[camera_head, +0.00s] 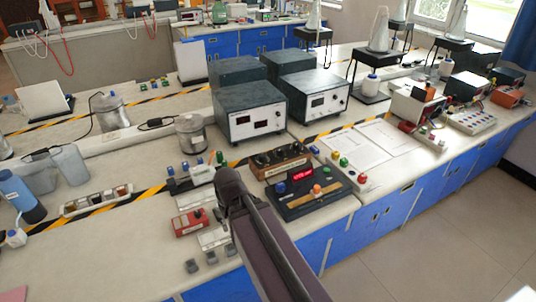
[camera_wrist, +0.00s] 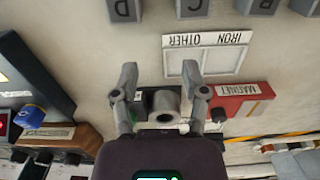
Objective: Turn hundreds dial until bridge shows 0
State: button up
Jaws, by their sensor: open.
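The wooden dial box (camera_head: 279,162) has a row of black dials on top and stands behind the bridge. I cannot tell which dial is the hundreds one. The bridge (camera_head: 318,197) is a dark panel with an orange knob, a wooden strip and a lit red display (camera_head: 300,173); its digits are too small to read. In the wrist view, the wooden box (camera_wrist: 88,141) is at lower left, apart from my gripper. My gripper (camera_wrist: 158,74) is open, its fingers over the bench, with a grey hollow cylinder (camera_wrist: 166,116) showing between them. In the head view my arm hides the gripper.
A red magnet box (camera_head: 190,222) and a tray marked iron and other (camera_wrist: 208,62) lie near the gripper. Grey lettered blocks (camera_wrist: 192,8) stand by the bench edge. Metered power units (camera_head: 250,108) stand behind the dial box. White papers (camera_head: 365,143) lie to its right.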

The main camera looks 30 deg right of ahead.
jog(key=shift+d, duration=0.15)
jog(key=o, duration=0.4)
jog(key=shift+w+d+r, duration=0.1)
jog(key=w+d+r+p, duration=0.2)
jog(key=w+r+p, duration=0.1)
jog(key=w, duration=0.2)
jog(key=n+t+p, duration=0.1)
jog(key=t+p, duration=0.4)
jog(key=p, duration=0.5)
send_near(263, 154)
jog(key=v, duration=0.4)
jog(key=shift+w+d+r, duration=0.15)
jog(key=shift+w, duration=0.05)
jog(key=b+x, duration=0.8)
jog(key=x, duration=0.1)
jog(key=b+x, duration=0.4)
jog(key=shift+s+a+f+b, duration=0.15)
jog(key=shift+a+f+b, duration=0.1)
jog(key=shift+f+b, duration=0.2)
